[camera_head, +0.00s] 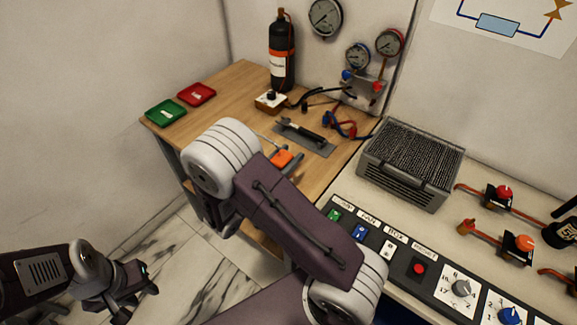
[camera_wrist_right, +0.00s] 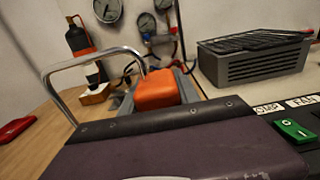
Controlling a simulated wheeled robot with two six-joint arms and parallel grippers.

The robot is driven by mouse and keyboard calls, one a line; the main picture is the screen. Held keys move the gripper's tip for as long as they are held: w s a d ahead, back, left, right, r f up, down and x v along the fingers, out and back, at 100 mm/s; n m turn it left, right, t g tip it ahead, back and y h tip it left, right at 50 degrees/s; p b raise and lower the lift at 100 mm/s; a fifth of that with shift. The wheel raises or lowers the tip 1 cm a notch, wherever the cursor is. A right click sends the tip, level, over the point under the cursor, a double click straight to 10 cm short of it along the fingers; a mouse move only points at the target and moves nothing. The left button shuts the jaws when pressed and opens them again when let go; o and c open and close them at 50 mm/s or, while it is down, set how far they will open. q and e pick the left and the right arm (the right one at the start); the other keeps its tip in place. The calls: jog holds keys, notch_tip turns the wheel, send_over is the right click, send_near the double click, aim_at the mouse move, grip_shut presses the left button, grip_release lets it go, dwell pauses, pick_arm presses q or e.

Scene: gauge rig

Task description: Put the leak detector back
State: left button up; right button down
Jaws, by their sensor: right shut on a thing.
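The orange leak detector (camera_head: 282,159) is in my right gripper (camera_head: 286,162), over the near part of the wooden bench. In the wrist view the orange body (camera_wrist_right: 156,88) sits between the grey fingers, with a bent metal tube close to it. In the head view a thin pale rod shows beside the body. My arm hides part of the gripper, and I cannot tell the detector's height above the bench. My left gripper (camera_head: 137,299) is open and empty, low at the left over the floor.
A grey mat (camera_head: 322,151) with a black-handled tool (camera_head: 301,130) lies behind the detector. Green (camera_head: 166,112) and red (camera_head: 197,94) trays stand at the bench's left. A black bottle (camera_head: 282,60), hoses and gauges are at the back. A vented grey box (camera_head: 405,180) stands right.

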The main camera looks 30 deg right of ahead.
notch_tip(320, 180, down, 2)
jog(key=shift+f+b, duration=0.25)
jog(key=shift+b, duration=0.25)
jog(key=shift+w+r+p, duration=0.1)
jog(key=shift+r+p, duration=0.15)
jog(key=shift+p, duration=0.05)
jog(key=shift+f, duration=0.15)
jog(key=c, duration=0.9)
grip_release()
jog(key=shift+a, duration=0.15)
jog(key=v, duration=1.2)
